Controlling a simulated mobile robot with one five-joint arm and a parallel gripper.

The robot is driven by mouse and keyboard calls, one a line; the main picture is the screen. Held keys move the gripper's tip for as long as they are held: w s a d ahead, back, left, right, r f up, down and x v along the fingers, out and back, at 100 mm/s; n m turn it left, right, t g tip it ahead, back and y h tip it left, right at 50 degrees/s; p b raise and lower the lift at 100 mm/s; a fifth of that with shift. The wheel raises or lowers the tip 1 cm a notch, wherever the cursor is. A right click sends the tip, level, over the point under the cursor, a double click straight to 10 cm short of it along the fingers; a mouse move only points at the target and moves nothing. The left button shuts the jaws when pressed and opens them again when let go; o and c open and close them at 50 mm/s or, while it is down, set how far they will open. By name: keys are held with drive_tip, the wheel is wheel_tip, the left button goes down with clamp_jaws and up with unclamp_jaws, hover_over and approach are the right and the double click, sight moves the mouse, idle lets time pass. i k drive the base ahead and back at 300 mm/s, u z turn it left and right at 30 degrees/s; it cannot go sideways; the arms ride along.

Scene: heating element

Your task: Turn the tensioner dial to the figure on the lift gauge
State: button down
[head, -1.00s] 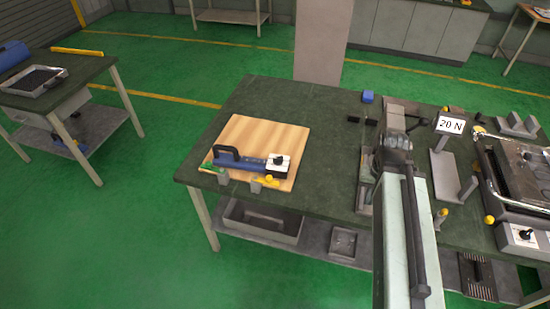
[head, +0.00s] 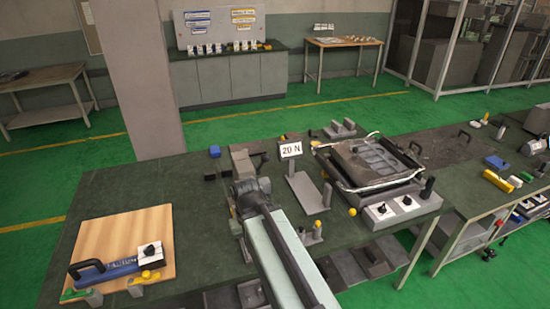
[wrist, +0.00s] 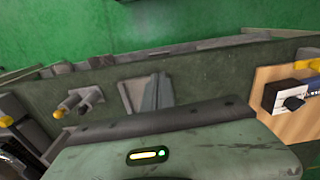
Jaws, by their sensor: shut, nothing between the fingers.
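The tensioner (head: 112,270) is a blue tool with a black loop handle, lying on a light wooden board (head: 130,232) at the left of the bench. Its dial (head: 150,250) is a black knob on a white box at the tool's right end. It also shows at the right of the wrist view (wrist: 292,103); its setting is too small to read. The lift gauge (head: 290,149) is a white sign reading 20 N. My gripper (head: 243,188) is at the far end of my arm, right of the board and away from the dial. It is shut and empty; its fingers are hard to make out.
A tray-like machine (head: 370,165) with a white knob panel (head: 400,208) stands right of the gauge. A grey pillar (head: 135,80) rises behind the bench. The bench top between board and arm is clear.

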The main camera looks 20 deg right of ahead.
sight(149, 252)
drive_tip(key=u, duration=2.1)
drive_tip(key=k, duration=0.75)
drive_tip(key=z, duration=1.1)
drive_tip(key=i, duration=1)
drive_tip(key=u, duration=0.1)
